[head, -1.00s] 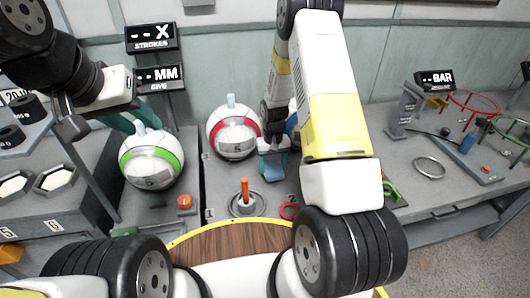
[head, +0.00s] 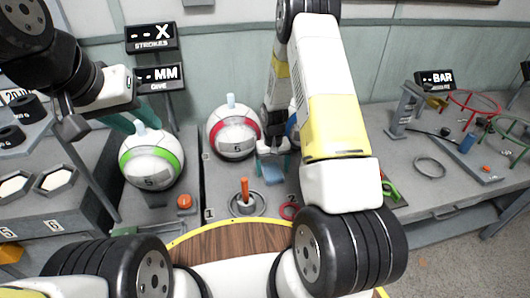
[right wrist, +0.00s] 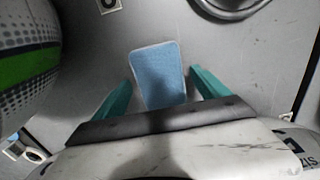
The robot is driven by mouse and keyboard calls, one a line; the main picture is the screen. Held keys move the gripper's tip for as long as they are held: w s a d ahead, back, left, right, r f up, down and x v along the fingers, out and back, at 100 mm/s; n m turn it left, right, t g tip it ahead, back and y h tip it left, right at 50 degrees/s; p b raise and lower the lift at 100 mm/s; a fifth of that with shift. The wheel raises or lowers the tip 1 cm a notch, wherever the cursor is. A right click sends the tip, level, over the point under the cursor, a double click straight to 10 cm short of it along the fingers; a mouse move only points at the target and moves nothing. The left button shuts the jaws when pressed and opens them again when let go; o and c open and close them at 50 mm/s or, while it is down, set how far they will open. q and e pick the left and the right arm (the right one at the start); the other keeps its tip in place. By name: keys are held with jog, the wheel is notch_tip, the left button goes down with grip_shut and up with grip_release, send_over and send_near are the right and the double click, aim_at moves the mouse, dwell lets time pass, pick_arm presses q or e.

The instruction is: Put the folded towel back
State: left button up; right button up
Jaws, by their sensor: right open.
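The folded towel, a small light-blue pad (head: 274,174), lies on the grey bench just behind the orange peg.
A red-banded ball (head: 233,132) stands left of my right gripper. A blue ball is mostly hidden behind my right arm. An orange peg (head: 244,190) in a metal ring and an orange button (head: 184,201) are on the bench in front. A loose metal ring (head: 429,167) lies to the right.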

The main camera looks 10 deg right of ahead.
notch_tip(320, 180, up, 12)
jog(key=f, duration=0.1)
notch_tip(320, 180, up, 11)
jog(key=t, duration=0.1)
send_over(272, 170)
jog(key=s, duration=0.3)
jog(key=s+r+t+y, duration=0.1)
jog(key=s+r+t, duration=0.1)
jog(key=s+r, duration=0.5)
jog(key=s+a+r+t+y, duration=0.1)
jog(key=s+a+r+t, duration=0.1)
jog(key=s+r, duration=1)
jog(key=shift+s+t, duration=0.6)
jog(key=shift+s, duration=0.65)
